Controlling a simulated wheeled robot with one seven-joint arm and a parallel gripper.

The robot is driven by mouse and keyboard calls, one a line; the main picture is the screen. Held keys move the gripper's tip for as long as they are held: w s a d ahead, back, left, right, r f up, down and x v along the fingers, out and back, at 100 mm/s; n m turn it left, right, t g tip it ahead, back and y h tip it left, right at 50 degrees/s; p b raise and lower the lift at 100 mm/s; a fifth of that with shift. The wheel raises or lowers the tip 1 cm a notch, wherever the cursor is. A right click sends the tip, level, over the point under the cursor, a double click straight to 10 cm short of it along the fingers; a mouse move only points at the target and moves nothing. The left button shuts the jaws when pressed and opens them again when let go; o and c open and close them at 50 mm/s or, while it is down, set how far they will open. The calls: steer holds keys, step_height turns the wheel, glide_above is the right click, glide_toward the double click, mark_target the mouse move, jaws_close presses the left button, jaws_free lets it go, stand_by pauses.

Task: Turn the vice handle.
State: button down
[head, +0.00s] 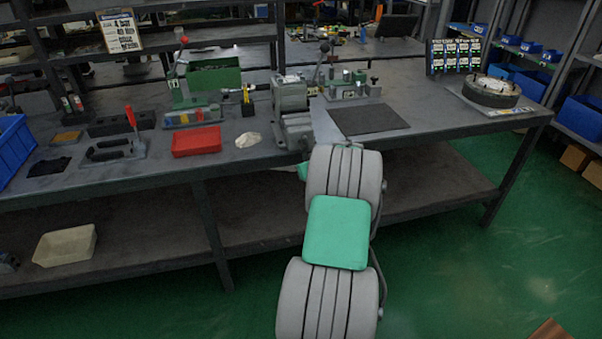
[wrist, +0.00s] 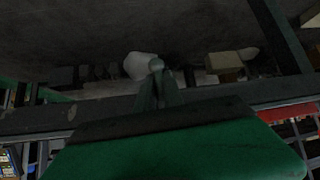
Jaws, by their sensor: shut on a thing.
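The grey vice (head: 291,115) stands at the front edge of the workbench, left of my raised arm. My gripper itself is hidden behind my arm in the head view.
The workbench (head: 440,118) holds a red tray (head: 197,141), a green-and-grey fixture (head: 347,85) and a dark mat (head: 368,119) near the vice. A lower shelf (head: 120,225) runs beneath it. The green floor (head: 480,270) to the right is mostly clear.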

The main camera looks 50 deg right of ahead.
steer(key=shift+f, duration=0.1)
steer(key=c, duration=1.5)
jaws_free()
steer(key=v, duration=0.8)
steer(key=shift+w, duration=0.1)
